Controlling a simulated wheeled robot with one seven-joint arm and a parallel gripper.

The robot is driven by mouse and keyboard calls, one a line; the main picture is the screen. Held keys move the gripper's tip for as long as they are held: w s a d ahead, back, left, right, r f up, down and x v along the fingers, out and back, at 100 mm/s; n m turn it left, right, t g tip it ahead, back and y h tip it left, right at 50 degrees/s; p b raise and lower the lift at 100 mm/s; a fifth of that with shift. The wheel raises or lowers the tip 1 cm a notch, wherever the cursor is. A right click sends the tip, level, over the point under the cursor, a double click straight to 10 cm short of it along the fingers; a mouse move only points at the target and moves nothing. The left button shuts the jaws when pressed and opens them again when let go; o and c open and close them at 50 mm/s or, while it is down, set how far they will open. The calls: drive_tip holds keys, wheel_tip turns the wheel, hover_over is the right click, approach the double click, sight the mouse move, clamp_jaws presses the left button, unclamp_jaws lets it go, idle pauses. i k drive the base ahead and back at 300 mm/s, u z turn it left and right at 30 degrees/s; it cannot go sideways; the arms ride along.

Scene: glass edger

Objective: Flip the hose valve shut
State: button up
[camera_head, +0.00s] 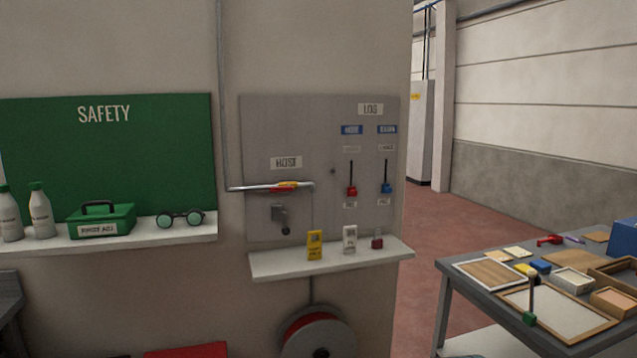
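A grey wall panel (258,125) carries a small sign (286,162) whose blurred word may be HOSE. My gripper is not in view.
A grey hook-like fitting (281,217) is below the pipe. Red (351,190) and blue (386,187) levers hang at right. A shelf (290,268) juts out below, above a hose reel (318,335). A cluttered table (452,273) stands right; open floor (430,220) lies behind it.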

sight(289, 187)
drive_tip(key=u, duration=0.15)
drive_tip(key=i, duration=1.1)
drive_tip(key=u, duration=0.35)
